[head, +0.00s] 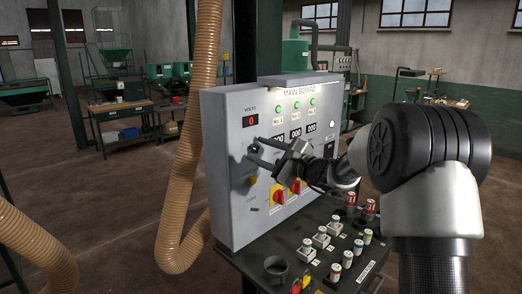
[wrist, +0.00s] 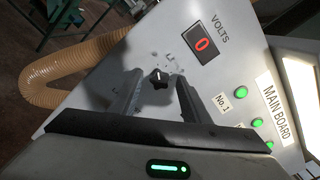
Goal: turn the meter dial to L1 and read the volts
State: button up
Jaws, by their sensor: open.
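The grey main board (head: 225,190) stands upright in the head view. Its volts display (head: 250,120) is a small dark window with a red 0, and it reads 0 in the wrist view (wrist: 201,46). The meter dial (wrist: 158,79) is a small black knob below the display. In the wrist view my gripper (wrist: 158,90) is open, with one finger on each side of the dial; I cannot tell whether they touch it. The dial's position labels are too small to read.
Green lamps (head: 297,105) and several counters sit right of the display. Red and yellow switches (head: 278,194) are just below my gripper. A desk panel (head: 300,235) with fuses and knobs juts out in front. A tan hose (head: 195,130) hangs left of the board.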

jog(key=shift+c, duration=0.3)
jog(key=c, duration=1)
jog(key=shift+m, duration=0.3)
jog(key=m+p, duration=0.1)
jog(key=m, duration=0.3)
jog(key=shift+m+p, duration=0.6)
jog(key=shift+m, duration=1)
jog(key=o, duration=1.1)
jog(key=shift+c, duration=0.2)
